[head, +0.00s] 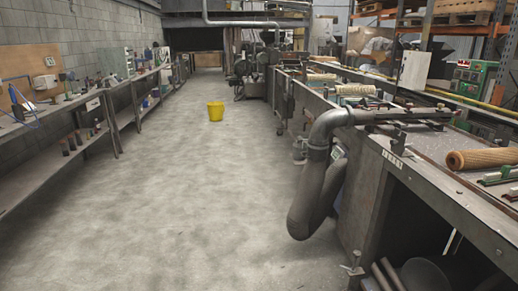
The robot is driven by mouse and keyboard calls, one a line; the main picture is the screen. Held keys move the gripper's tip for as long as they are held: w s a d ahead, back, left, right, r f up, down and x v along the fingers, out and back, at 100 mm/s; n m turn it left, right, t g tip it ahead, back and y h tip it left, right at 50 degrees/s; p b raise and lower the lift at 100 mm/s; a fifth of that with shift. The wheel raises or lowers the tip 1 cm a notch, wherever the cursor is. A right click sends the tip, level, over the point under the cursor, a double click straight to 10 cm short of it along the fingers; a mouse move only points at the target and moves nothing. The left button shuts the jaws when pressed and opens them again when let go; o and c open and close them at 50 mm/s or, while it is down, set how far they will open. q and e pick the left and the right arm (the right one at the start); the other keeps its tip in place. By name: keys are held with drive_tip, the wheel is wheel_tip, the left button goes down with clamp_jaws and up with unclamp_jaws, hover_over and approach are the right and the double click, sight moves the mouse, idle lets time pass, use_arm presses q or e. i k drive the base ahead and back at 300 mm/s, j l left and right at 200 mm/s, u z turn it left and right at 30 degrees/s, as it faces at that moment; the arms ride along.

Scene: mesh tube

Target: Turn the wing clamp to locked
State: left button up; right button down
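Neither of my grippers is in view. I cannot clearly pick out the wing clamp. A small dark fitting (400,141) stands on the near left edge of the long machine bench on the right, beside a thick grey pipe. A small metal fitting with a short crosspiece (353,265) shows low at the bench's front corner. Both are too small to tell whether either is the wing clamp, or whether it is locked.
The grey pipe (318,180) bends down from the machine bench (375,165) into the aisle. A wooden roller (482,158) lies on the bench. A yellow bucket (215,112) stands on the open concrete floor (180,200). Shelving (105,95) lines the left wall.

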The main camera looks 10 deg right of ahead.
sight(364, 102)
drive_tip(key=i+z, duration=0.1)
drive_tip(key=i, duration=1.05)
drive_tip(key=i+z, duration=0.2)
drive_tip(key=i, duration=0.35)
drive_tip(key=i+j+z, duration=0.2)
drive_tip(key=i, duration=0.4)
drive_tip(key=i+l+u, duration=0.15)
drive_tip(key=i, duration=0.25)
drive_tip(key=i+l+u, duration=0.1)
drive_tip(key=i, duration=0.35)
drive_tip(key=u, duration=6.35)
